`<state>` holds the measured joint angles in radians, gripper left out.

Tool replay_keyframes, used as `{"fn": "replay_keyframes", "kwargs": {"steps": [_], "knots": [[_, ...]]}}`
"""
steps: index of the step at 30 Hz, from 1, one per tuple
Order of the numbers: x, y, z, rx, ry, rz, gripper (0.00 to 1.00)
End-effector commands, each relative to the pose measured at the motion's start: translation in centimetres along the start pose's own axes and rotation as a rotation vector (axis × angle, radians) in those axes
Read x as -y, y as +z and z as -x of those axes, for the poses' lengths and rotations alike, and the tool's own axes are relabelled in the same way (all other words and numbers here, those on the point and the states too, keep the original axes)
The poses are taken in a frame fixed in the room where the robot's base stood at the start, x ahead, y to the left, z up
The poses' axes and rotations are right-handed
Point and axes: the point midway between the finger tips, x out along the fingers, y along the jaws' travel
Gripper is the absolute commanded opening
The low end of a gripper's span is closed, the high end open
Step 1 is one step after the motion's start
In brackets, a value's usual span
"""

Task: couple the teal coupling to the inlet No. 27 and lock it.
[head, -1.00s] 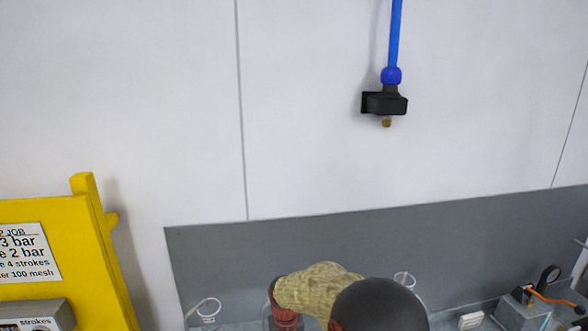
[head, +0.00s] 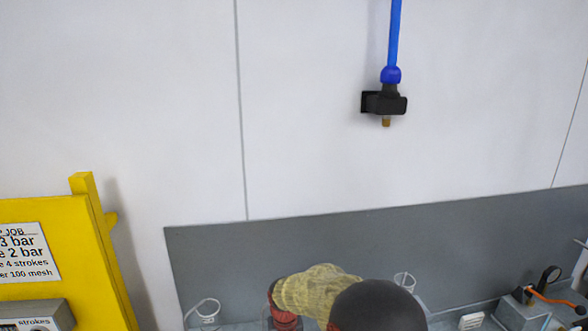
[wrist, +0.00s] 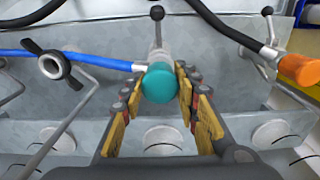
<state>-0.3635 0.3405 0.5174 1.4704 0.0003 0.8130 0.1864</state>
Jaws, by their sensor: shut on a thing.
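The teal coupling (wrist: 160,84) shows round end on near the middle of the wrist view. My gripper (wrist: 162,98) has its yellow-padded fingers on either side of it and is shut on it. A pale fitting and a lever with a black ball knob (wrist: 157,13) extend behind the coupling. A blue hose (wrist: 70,57) runs in from the left to a metal fitting beside the coupling. No number 27 is readable, so I cannot tell which port is that inlet. The coupling and the gripper's fingertips are not visible in the head view.
A black wing-shaped part (wrist: 53,66) and bent metal rods lie left of the coupling. An orange coupling (wrist: 299,70) on a black hose is at right. Pale round ports (wrist: 163,138) line the grey surface below. A yellow board (head: 60,250) stands left; a wall bracket (head: 384,102) holds a blue pipe.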

Motion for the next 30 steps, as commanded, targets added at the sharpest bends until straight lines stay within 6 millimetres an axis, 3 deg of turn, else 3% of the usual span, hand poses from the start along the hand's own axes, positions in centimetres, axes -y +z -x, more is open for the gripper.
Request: {"fn": "replay_keyframes", "kwargs": {"steps": [15, 30], "knots": [[0.0, 0.0, -1.8, -0.001, 0.0, 0.0, 0.07], [0.0, -0.1, -1.9, -0.001, 0.0, 0.0, 0.07]]}}
